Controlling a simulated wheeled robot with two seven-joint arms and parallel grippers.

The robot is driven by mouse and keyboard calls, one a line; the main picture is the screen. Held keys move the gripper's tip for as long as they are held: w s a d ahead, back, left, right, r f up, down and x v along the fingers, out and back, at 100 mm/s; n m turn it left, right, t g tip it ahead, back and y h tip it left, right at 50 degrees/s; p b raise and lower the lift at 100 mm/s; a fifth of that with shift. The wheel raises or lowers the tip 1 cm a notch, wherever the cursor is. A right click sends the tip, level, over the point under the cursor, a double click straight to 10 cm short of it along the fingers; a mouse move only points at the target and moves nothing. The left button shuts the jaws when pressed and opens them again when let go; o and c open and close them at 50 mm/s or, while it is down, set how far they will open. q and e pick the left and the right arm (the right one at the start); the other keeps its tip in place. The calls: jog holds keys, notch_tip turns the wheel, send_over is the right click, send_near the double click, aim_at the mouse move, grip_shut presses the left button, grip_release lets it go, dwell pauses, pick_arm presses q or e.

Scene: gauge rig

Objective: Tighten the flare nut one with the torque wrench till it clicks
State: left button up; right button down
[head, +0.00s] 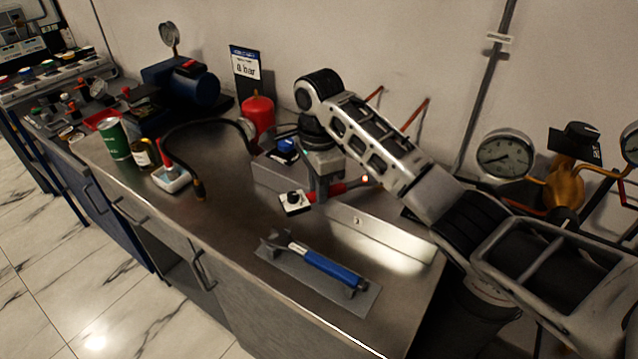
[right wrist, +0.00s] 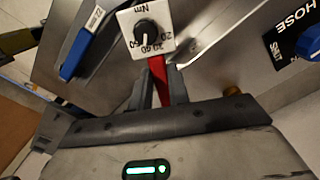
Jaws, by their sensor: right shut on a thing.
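My right gripper (head: 320,190) reaches down over the bench and is shut on a red handle. The red handle (right wrist: 158,75) shows between the fingers in the right wrist view. It appears to belong to the torque wrench, beside a white block with a black dial (right wrist: 147,32) marked Nm. That dial block (head: 294,202) also shows left of the fingers in the head view; whether it joins the handle is unclear. The red part (head: 345,188) extends right of the fingers. I cannot make out flare nut one. My left gripper is not in view.
A blue-handled spanner (head: 325,265) lies on a grey holder (head: 275,258) near the bench's front edge. A red cylinder (head: 259,112), a black hose (head: 190,125) and a pump (head: 190,85) are farther left. Gauges (head: 505,155) hang at right.

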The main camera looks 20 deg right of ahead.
aim_at(301, 207)
jog(key=shift+s+d+n, duration=0.35)
jog(key=shift+s+n, duration=0.35)
jog(key=shift+s, duration=0.1)
jog(key=shift+a, duration=0.1)
dwell(0.4)
jog(key=shift+s+a, duration=0.25)
jog(key=shift+a, duration=0.5)
jog(key=shift+s+a, duration=0.2)
jog(key=shift+a, duration=0.6)
jog(key=shift+s+a, duration=0.25)
jog(key=shift+a, duration=0.5)
jog(key=shift+r, duration=2.3)
